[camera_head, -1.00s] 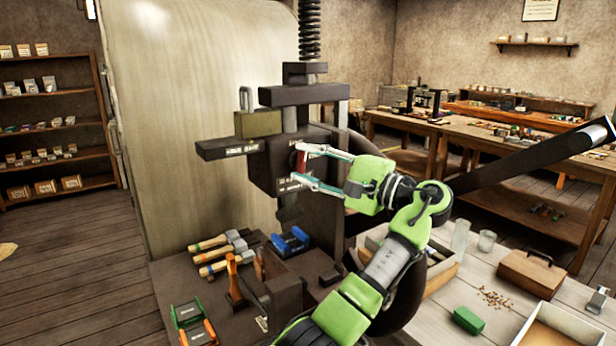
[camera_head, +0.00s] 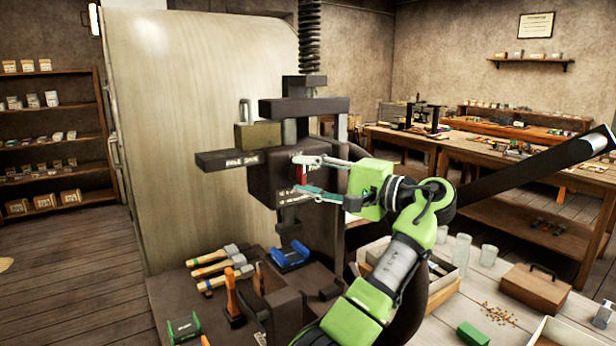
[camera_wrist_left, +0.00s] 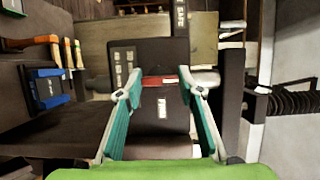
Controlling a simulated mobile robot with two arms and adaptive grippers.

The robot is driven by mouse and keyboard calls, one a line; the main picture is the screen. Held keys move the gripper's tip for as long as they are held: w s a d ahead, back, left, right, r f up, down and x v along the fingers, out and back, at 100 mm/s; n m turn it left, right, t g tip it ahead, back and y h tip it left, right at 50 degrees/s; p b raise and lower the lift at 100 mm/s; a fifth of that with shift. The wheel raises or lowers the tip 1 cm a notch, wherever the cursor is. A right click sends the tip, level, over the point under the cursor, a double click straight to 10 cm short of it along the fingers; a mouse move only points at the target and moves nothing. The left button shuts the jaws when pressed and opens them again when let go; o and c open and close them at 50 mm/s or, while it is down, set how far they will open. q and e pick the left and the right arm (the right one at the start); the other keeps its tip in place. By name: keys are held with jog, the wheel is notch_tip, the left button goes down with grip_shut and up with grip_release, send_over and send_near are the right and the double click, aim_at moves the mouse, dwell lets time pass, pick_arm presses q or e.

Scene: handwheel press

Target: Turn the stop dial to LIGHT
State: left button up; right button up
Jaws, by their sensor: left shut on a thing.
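The stop dial (camera_head: 301,175) shows as a small red bar on the front of the dark press head (camera_head: 262,180). In the left wrist view the red bar (camera_wrist_left: 160,80) lies between my fingertips, above a dark block with a white label. My left gripper (camera_head: 292,178) reaches in from the right side of the press and is shut on the dial, one finger above it and one below. The gripper's teal and grey fingers (camera_wrist_left: 160,92) also frame it in the wrist view. The dial's markings are too small to read. My right gripper is out of view.
A brass-coloured block with a shackle (camera_head: 258,136) sits on the press arm. Wooden-handled tools (camera_head: 220,260) and a blue clamp-like piece (camera_head: 290,256) lie on the bench below. A wooden box (camera_head: 535,288) and glass jars (camera_head: 462,250) stand at the right.

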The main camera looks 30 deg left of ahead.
pick_arm(q)
jog(key=o, duration=1.1)
jog(key=d, duration=1.2)
